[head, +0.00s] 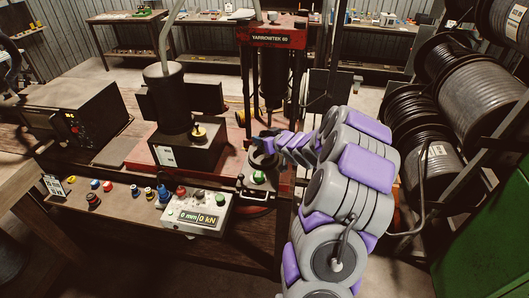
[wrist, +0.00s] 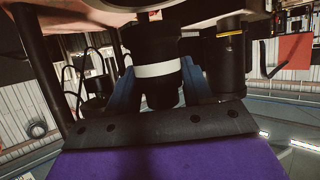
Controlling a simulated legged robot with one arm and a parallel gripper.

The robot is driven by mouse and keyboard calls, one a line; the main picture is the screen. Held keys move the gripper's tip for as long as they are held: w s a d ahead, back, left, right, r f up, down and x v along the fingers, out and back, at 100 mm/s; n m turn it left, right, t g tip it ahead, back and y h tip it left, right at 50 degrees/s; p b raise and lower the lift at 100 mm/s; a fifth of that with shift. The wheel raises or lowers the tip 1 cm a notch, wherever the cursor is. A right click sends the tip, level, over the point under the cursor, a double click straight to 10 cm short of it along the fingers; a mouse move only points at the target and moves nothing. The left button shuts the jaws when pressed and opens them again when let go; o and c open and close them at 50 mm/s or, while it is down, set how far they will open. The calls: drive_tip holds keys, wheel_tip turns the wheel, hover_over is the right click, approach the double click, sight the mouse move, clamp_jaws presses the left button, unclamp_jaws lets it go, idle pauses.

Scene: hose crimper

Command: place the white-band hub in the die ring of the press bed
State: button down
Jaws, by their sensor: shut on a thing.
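The white-band hub (wrist: 158,70) is a black cylinder with a broad white band, in the middle of the wrist view. My gripper (wrist: 160,88) is shut on it, with one blue finger on each side. In the head view my gripper (head: 268,142) is in front of the red press frame (head: 276,38), low and near its bed, and the hub cannot be made out clearly there. The die ring cannot be told for sure, and whether the hub touches it is unclear.
A black cylinder with a yellow band (wrist: 230,55) stands close beside the hub in the wrist view. A grey readout box (head: 198,213) and several small coloured parts lie along the bench's front. Hose reels (head: 440,95) fill the right side.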

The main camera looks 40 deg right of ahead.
drive_tip(key=shift+a+f, duration=0.35)
drive_tip(key=shift+f, duration=0.5)
drive_tip(key=f, duration=0.3)
drive_tip(key=shift+d+f+b, duration=0.2)
drive_tip(key=shift+f+b, duration=0.1)
drive_tip(key=shift+b, duration=0.1)
drive_tip(key=shift+d, duration=0.1)
drive_tip(key=c, duration=0.9)
unclamp_jaws()
drive_tip(key=o, duration=0.4)
drive_tip(key=shift+a, duration=0.25)
drive_tip(key=shift+o, duration=0.2)
drive_tip(key=shift+r, duration=0.1)
